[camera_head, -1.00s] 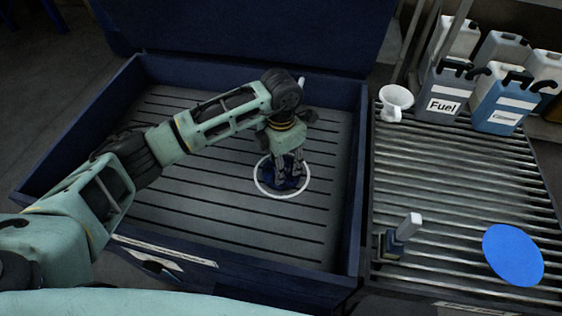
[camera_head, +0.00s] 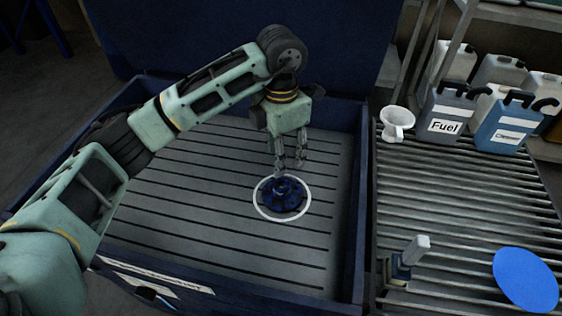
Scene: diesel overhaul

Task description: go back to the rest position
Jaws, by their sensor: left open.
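My left gripper (camera_head: 290,168) points down over the blue washer bin, its fingers apart and empty. Just below the fingertips a dark blue round part (camera_head: 283,192) sits inside a white ring (camera_head: 283,218) on the bin's slatted floor. The fingertips look clear of the part, or nearly so. My left arm comes in from the left and arches over the bin. My right gripper is not in view.
The bin (camera_head: 359,200) has raised walls and an open lid (camera_head: 240,40) behind. To the right, a slatted rack (camera_head: 460,200) holds a white funnel cup (camera_head: 396,122), a Fuel jug (camera_head: 445,110), a Cleaner jug (camera_head: 505,125), a small upright tool (camera_head: 408,260) and a blue disc (camera_head: 526,280).

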